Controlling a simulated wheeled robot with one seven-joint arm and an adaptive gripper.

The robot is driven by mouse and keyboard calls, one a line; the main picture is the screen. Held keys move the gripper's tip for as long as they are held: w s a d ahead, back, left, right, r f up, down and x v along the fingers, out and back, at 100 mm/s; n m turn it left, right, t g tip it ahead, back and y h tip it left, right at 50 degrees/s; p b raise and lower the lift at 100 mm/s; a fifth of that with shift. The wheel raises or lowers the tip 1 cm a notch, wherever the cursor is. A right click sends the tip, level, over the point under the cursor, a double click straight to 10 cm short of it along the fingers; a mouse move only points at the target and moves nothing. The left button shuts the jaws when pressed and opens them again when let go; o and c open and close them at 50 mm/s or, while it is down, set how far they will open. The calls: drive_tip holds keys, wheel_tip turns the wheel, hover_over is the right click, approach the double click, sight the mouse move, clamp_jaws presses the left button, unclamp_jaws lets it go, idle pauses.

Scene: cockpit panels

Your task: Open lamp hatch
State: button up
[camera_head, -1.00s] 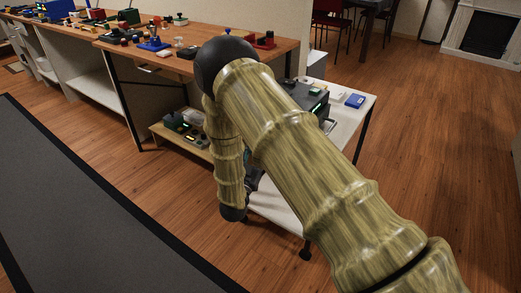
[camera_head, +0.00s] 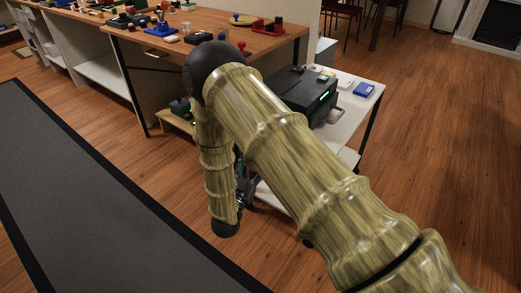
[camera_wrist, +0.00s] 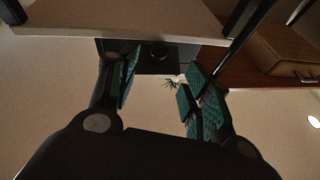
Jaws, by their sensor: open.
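No part that I can clearly identify as the lamp hatch shows. A black box-shaped device (camera_head: 302,91) with a green light and a handle-like part on its right stands on a white side table, partly behind my arm. My gripper (camera_wrist: 160,84) is open, with its teal-padded fingers apart and nothing visible between them touching the pads. In the head view, only a dark part of the gripper (camera_head: 245,188) shows beside my forearm, below the table top. A dark panel (camera_wrist: 150,56) lies beyond the fingers in the wrist view; I cannot tell what it belongs to.
A wooden workbench (camera_head: 135,35) with several small panels stands behind. A low wooden shelf (camera_head: 176,122) is partly hidden by my arm. A pale slab edge (camera_wrist: 120,20) spans the wrist view's top.

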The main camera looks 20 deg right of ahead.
drive_tip(key=shift+v, duration=1.05)
drive_tip(key=s+d+f+n+g+y, duration=0.3)
drive_tip(key=s+d+f+y, duration=0.15)
drive_tip(key=f, duration=0.55)
drive_tip(key=s+d+f+n+g+y, duration=0.25)
drive_tip(key=s+f+y, duration=0.3)
drive_tip(key=f, duration=0.35)
drive_tip(key=s+f+n+g+y, duration=0.25)
drive_tip(key=s+g, duration=0.35)
drive_tip(key=s, duration=0.8)
drive_tip(key=s+f+n+g+y, duration=0.15)
drive_tip(key=s+f+g, duration=0.3)
drive_tip(key=s, duration=1.05)
wheel_tip(320, 180, up, 26)
drive_tip(key=p, duration=2.5)
drive_tip(key=shift+s+f+g+y, duration=0.2)
drive_tip(key=shift+s+g+y, duration=0.1)
drive_tip(key=shift+g, duration=0.1)
drive_tip(key=shift+d+m, duration=0.15)
drive_tip(key=shift+m, duration=0.1)
drive_tip(key=shift+c, duration=0.5)
